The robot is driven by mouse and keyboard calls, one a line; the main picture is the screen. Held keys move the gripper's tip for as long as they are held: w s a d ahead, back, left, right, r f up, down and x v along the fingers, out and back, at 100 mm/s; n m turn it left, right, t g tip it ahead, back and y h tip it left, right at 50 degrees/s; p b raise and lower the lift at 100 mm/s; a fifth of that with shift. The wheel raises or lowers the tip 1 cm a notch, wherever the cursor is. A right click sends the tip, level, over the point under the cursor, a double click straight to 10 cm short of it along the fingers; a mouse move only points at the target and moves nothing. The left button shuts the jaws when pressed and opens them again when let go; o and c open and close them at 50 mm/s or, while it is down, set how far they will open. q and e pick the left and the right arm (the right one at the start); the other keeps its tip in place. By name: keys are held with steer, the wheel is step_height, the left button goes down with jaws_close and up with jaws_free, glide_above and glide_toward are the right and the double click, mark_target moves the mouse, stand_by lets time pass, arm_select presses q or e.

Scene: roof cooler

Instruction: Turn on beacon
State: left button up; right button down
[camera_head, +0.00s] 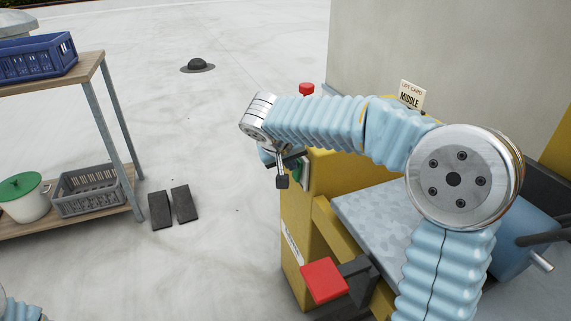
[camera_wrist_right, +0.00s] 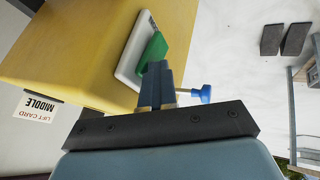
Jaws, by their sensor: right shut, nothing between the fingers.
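A green rocker switch (camera_wrist_right: 155,47) on a white plate (camera_wrist_right: 136,44) is set in the side of the yellow machine (camera_wrist_right: 75,50). My right gripper (camera_wrist_right: 158,68) is shut and empty, with its fingertips at the lower edge of the green rocker; I cannot tell if they touch it. In the head view the green switch (camera_head: 300,170) is partly hidden behind my right wrist. My left gripper is out of view.
A blue knob (camera_wrist_right: 205,94) sticks out beside the right fingers. A red pad (camera_head: 323,280) juts from the machine's front. A card reading MIDDLE (camera_head: 410,95) stands on top.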

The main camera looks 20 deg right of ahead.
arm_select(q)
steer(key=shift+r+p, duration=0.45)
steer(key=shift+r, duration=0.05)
arm_select(e)
steer(key=shift+r, duration=0.8)
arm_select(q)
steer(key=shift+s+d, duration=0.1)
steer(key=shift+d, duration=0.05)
arm_select(e)
steer(key=shift+a, duration=0.1)
